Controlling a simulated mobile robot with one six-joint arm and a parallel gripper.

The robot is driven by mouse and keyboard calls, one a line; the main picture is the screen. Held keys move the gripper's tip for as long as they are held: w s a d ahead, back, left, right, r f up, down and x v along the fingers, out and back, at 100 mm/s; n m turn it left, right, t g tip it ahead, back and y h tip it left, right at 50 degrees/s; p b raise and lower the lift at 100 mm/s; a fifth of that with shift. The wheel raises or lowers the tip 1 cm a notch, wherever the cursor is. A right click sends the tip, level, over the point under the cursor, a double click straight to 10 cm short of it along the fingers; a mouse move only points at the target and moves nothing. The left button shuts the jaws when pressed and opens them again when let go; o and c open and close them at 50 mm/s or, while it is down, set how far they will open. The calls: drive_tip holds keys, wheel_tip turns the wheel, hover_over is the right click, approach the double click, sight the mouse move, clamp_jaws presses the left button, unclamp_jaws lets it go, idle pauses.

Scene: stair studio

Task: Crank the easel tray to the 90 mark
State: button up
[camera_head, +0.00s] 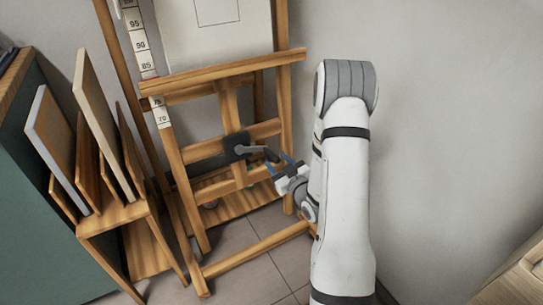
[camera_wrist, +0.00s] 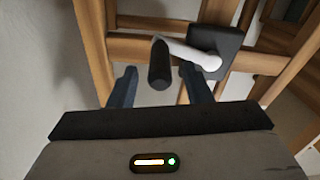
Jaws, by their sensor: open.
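The wooden easel stands in the head view, its tray (camera_head: 220,72) a slightly slanted bar carrying a white canvas (camera_head: 215,35). The tray crosses the scale strip (camera_head: 140,45) between the 85 and 75 labels; the 90 label shows above it. Below the tray is the crank's black housing (camera_head: 236,148), also in the wrist view (camera_wrist: 222,42), with a grey crank arm (camera_wrist: 187,52) pointing left to a dark handle (camera_wrist: 159,68). My gripper (camera_head: 281,168) is open at the crank. In the wrist view its two fingers stand either side of the handle; contact cannot be told.
A wooden rack (camera_head: 115,214) with upright boards stands left of the easel, beside a green cabinet (camera_head: 45,175). A bare wall (camera_head: 440,120) is at right. A wooden piece of furniture (camera_head: 520,275) shows at bottom right. Grey tiled floor (camera_head: 250,275) shows below.

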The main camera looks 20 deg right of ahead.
sight(266, 149)
drive_tip(key=w, duration=0.2)
drive_tip(key=w+a, duration=0.1)
drive_tip(key=w, duration=0.2)
drive_tip(key=shift+b, duration=0.4)
drive_tip(key=shift+s, duration=0.1)
drive_tip(key=shift+c, duration=0.2)
clamp_jaws()
